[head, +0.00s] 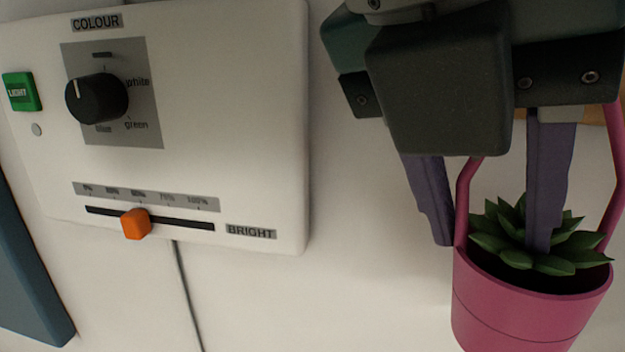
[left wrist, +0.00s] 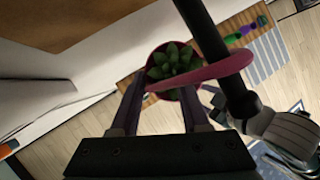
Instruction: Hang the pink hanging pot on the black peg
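The pink hanging pot (head: 530,310) holds a green succulent and hangs upright at the lower right of the head view; it also shows in the left wrist view (left wrist: 174,94). Its handle (left wrist: 205,76) rises behind my left gripper. My left gripper (head: 490,240) points down, its two purple fingers wide apart, with nothing visibly pinched between them. The black peg (left wrist: 207,40) shows in the left wrist view, and the handle crosses over it short of its knobbed end. Whether the handle bears on the peg is hard to tell. My right gripper is not in view.
A white control panel (head: 250,130) with a black knob (head: 97,99), green button (head: 21,91) and orange slider (head: 135,223) is left of my gripper. Below, a wooden surface bears coloured items (left wrist: 245,33) near a striped mat (left wrist: 268,58).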

